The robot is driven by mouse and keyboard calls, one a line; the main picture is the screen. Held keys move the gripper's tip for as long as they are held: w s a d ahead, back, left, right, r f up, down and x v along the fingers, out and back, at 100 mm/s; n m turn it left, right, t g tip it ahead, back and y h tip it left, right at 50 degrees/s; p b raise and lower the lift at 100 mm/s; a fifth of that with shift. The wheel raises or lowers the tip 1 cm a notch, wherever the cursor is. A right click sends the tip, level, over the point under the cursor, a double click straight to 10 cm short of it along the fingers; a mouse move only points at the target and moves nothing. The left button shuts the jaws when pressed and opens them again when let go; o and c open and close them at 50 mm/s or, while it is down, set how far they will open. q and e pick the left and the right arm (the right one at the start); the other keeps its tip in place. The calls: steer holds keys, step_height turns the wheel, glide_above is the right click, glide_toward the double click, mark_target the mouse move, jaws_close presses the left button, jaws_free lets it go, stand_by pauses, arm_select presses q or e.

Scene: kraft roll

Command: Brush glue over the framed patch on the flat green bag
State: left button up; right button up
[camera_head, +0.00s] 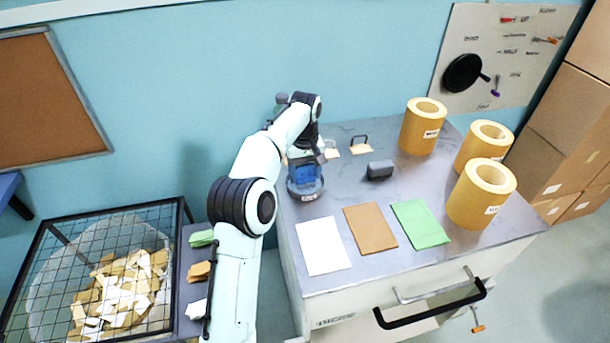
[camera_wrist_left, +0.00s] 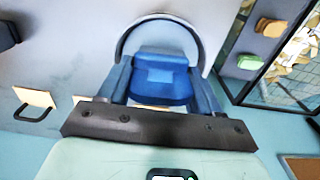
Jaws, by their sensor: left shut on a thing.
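The flat green bag (camera_head: 420,223) lies on the grey bench top, right of a brown bag and a white one. I cannot make out a framed patch on it. My left gripper (camera_head: 304,172) is at the bench's left side, well away from the green bag. The pot's curved rim shows behind the fingers in the left wrist view (camera_wrist_left: 124,42). The held thing, probably the glue brush, is mostly hidden. My right gripper is not in view.
The brown bag (camera_head: 370,227) and white bag (camera_head: 323,246) lie flat at the front. Several kraft rolls (camera_head: 482,192) stand at the right. A dark block (camera_head: 380,169) and a tan piece with a black handle (camera_head: 361,146) are behind. A mesh-covered bin (camera_head: 85,210) stands left.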

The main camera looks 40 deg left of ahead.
mark_target(305, 167)
arm_select(q)
steer(key=shift+r, duration=2.65)
steer(key=shift+f, duration=0.1)
